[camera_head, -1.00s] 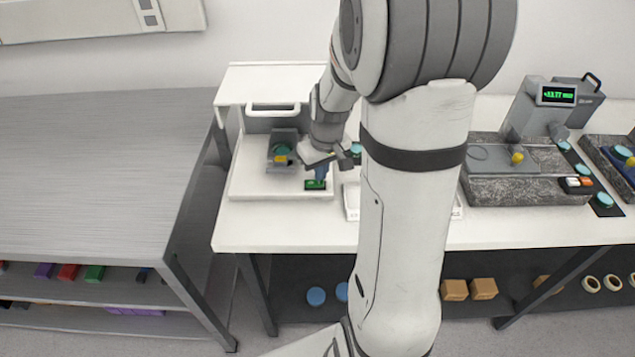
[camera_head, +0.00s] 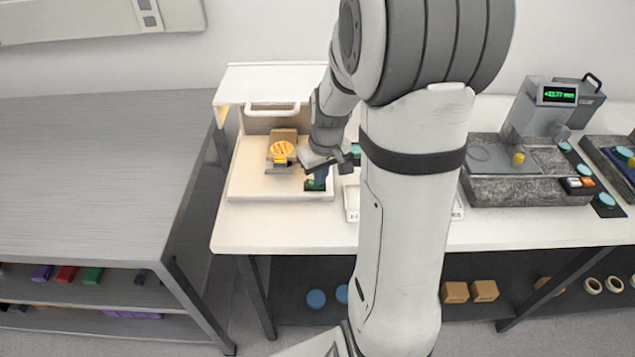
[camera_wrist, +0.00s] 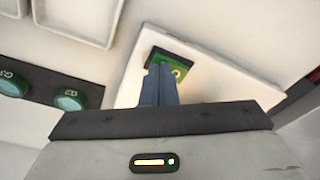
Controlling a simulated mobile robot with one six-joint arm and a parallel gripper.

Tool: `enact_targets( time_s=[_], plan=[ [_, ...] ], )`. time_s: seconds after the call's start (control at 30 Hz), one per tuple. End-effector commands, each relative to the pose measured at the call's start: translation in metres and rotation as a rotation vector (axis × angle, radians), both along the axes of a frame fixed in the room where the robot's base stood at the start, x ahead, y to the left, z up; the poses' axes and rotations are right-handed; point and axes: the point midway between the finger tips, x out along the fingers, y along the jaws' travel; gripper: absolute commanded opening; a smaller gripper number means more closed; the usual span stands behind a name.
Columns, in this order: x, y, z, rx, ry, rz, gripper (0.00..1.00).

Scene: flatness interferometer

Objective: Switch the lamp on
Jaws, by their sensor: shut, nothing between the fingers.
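The interferometer (camera_head: 240,185) is a white open-fronted box at the left end of the white bench. Its inside glows warm yellow, and a round part (camera_head: 282,151) in it shows bright orange-yellow with dark stripes. A green switch (camera_head: 315,184) in a dark frame sits at the front right of its base; the switch also shows in the wrist view (camera_wrist: 174,66). My gripper (camera_wrist: 163,68) is shut and empty, with its fingertips at the switch and covering part of it. I cannot tell whether the tips touch it.
Two teal discs on a dark strip (camera_wrist: 40,85) lie left of my gripper in the wrist view. A white tray (camera_head: 352,203) lies right of the box. A granite stand with a green readout (camera_head: 558,95) stands further right. The grey table (camera_head: 100,170) at left is bare.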

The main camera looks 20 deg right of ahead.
Motion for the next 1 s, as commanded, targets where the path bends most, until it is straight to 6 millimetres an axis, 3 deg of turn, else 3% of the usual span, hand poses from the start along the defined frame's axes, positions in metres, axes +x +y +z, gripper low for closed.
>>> enact_targets(
  time_s=[0.8, 1.0],
  plan=[
    [0.0, 0.0, 0.066, 0.0, -0.001, 0.0, 0.0],
    [0.0, 0.0, 0.069, 0.0, 0.0, 0.0, 0.0]
  ],
)
